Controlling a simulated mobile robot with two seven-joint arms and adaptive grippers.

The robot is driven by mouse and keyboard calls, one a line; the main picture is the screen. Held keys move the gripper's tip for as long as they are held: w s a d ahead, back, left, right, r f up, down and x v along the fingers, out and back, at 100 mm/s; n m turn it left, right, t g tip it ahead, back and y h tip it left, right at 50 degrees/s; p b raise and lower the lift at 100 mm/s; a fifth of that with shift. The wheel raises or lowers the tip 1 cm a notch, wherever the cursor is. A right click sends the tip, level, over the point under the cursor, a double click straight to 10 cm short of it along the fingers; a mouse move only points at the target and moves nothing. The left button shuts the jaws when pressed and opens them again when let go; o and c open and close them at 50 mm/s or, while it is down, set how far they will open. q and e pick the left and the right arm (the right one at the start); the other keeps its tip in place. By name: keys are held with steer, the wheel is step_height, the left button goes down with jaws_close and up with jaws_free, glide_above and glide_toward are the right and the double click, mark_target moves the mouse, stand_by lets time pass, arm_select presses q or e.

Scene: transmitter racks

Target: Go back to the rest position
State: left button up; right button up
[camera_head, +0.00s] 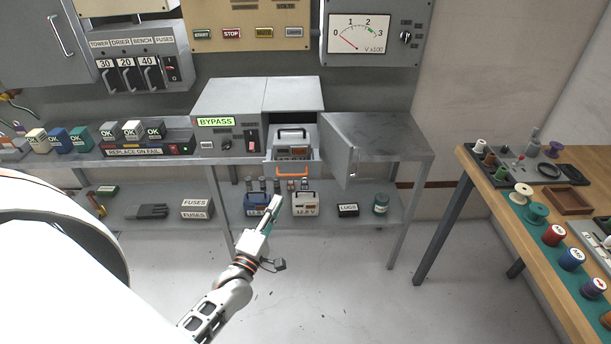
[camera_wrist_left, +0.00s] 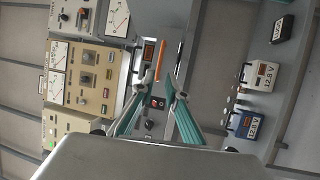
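My left gripper (camera_head: 273,210) is in front of the metal bench, below the open cabinet and near the lower shelf. Its teal fingers also show in the left wrist view (camera_wrist_left: 160,88), apart and with nothing held between them. The arm reaches up from the bottom of the head view. My right gripper is not in view. The grey BYPASS cabinet (camera_head: 231,103) stands on the bench with its door (camera_head: 338,150) swung open to the right. A battery unit with a display (camera_head: 293,149) sits in the pulled-out tray with an orange handle (camera_head: 292,170).
A wooden table (camera_head: 480,183) with spools stands at right. The floor (camera_head: 345,290) between is clear.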

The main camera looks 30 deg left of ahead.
arm_select(q)
steer(key=s+d+f+m+g+h, duration=0.3)
steer(key=s+d+f+m+g, duration=0.1)
steer(key=s+d+f+m, duration=0.3)
steer(key=s+d+f+m+g+h, duration=0.3)
steer(key=s+d+f+m+g, duration=0.2)
steer(key=s+d+m, duration=0.7)
steer(key=f+m, duration=0.2)
steer(key=m, duration=0.2)
